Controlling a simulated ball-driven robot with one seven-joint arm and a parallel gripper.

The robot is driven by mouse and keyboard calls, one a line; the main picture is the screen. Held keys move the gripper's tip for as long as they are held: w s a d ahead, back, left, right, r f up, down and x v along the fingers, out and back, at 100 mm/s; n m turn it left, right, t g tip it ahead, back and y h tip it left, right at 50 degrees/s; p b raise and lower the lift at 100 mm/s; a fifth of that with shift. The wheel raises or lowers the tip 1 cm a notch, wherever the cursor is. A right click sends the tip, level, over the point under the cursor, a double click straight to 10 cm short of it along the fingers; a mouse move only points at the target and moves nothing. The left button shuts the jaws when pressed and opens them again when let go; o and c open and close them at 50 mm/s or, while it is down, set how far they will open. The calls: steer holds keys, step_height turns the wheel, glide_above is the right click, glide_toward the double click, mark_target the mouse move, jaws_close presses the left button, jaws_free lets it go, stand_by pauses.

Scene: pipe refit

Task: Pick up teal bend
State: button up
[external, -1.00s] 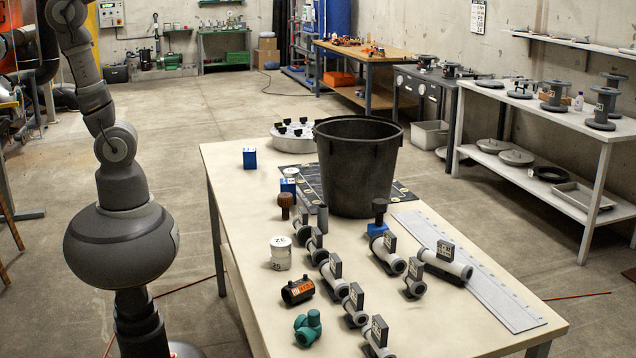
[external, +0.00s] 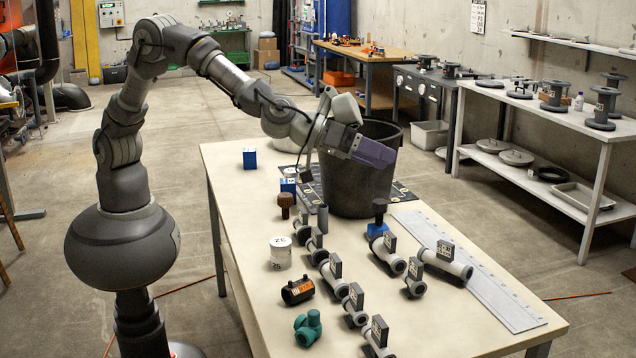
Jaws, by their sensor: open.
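The teal bend (external: 308,327) lies on the near end of the table, at its left side. It is a short, thick, curved pipe piece. My gripper (external: 378,155) is up over the far half of the table, in front of the black bucket (external: 352,190), well above and behind the teal bend. It is open, and nothing shows between its fingers. The teal bend stands free, and nothing covers it.
A black-and-orange coupling (external: 297,291) lies just behind the teal bend. Several grey pipe fittings with tags (external: 353,304) stand in a row to its right. A white can (external: 280,254) stands farther back. A long grey ruler (external: 480,280) lies along the right side.

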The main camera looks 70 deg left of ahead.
steer(key=s+d+f+y, duration=0.1)
steer(key=s+d+f, duration=0.2)
steer(key=f, duration=0.3)
steer(key=s+d+f, duration=0.2)
steer(key=s+f, duration=0.1)
steer(key=f, duration=0.2)
steer(key=t+y, duration=0.1)
steer(key=y, duration=0.3)
glide_toward(312, 319)
steer(key=w, duration=0.1)
steer(key=w+f, duration=0.2)
steer(key=shift+a+f+m, duration=0.15)
steer(key=shift+a+m, duration=0.1)
steer(key=shift+m, duration=0.15)
steer(key=shift+w+a+f+y+b, duration=0.15)
steer(key=shift+f+b, duration=0.1)
steer(key=shift+f, duration=0.1)
steer(key=shift+w+a+f+y+b, duration=0.1)
steer(key=shift+w+f+y+b, duration=0.1)
steer(key=shift+f, duration=0.15)
steer(key=b+x, duration=0.1)
steer(key=x, duration=0.1)
steer(key=b+x, duration=0.1)
steer(key=x, duration=0.1)
steer(key=r+x, duration=0.1)
steer(key=x, duration=0.1)
steer(key=shift+w+d+b, duration=0.1)
steer(key=shift+w+b, duration=0.1)
steer(key=shift+b, duration=0.2)
steer(key=shift+w, duration=0.1)
